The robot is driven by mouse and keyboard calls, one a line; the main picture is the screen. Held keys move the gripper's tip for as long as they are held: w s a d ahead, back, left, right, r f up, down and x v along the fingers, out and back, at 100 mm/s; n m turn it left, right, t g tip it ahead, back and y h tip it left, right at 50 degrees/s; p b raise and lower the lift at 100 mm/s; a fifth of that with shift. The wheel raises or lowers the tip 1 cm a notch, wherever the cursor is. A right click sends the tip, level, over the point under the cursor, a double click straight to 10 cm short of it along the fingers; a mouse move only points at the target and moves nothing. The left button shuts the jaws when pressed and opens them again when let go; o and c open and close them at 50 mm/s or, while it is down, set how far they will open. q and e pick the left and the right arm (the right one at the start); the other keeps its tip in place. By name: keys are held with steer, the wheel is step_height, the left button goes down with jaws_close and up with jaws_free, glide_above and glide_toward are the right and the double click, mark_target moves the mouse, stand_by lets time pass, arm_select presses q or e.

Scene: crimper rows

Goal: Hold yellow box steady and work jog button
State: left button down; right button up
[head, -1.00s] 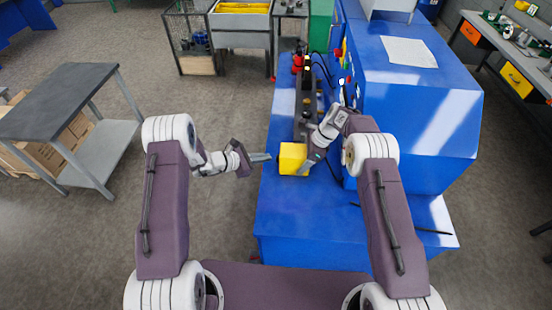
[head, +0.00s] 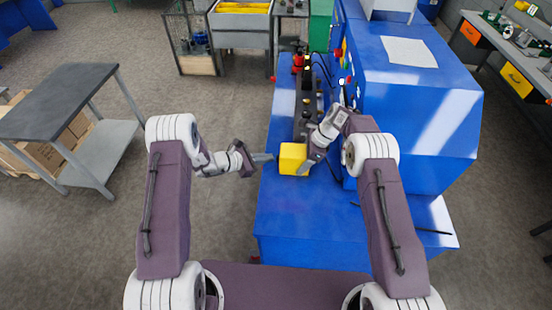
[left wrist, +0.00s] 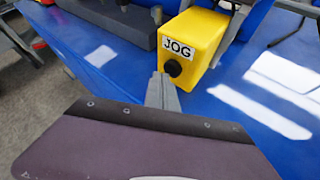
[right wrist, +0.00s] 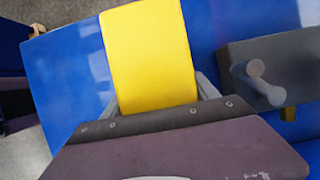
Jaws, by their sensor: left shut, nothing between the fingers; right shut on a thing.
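The yellow box (head: 292,158) stands on the blue machine bench (head: 300,225). In the left wrist view the yellow box (left wrist: 205,35) shows a JOG label (left wrist: 178,47) with a black jog button (left wrist: 173,68) below it. My right gripper (head: 304,162) is shut on the yellow box; in the right wrist view its fingers lie on either side of the box (right wrist: 150,55). My left gripper (head: 268,157) is shut and empty. Its fingertips (left wrist: 160,80) are just in front of the button; I cannot tell whether they touch it.
A dark grey block with knobs (head: 308,105) lies behind the box on the bench. The tall blue machine housing (head: 420,110) stands to the right. A dark-topped table (head: 60,100) is at the left, with open floor between it and the bench.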

arm_select(q)
steer(key=shift+d, duration=0.55)
arm_select(e)
steer(key=shift+s+f, duration=0.1)
steer(key=shift+s, duration=0.05)
stand_by(0.4)
arm_select(q)
steer(key=shift+a, duration=0.95)
steer(key=a, duration=0.5)
stand_by(0.5)
arm_select(e)
steer(key=o, duration=1.6)
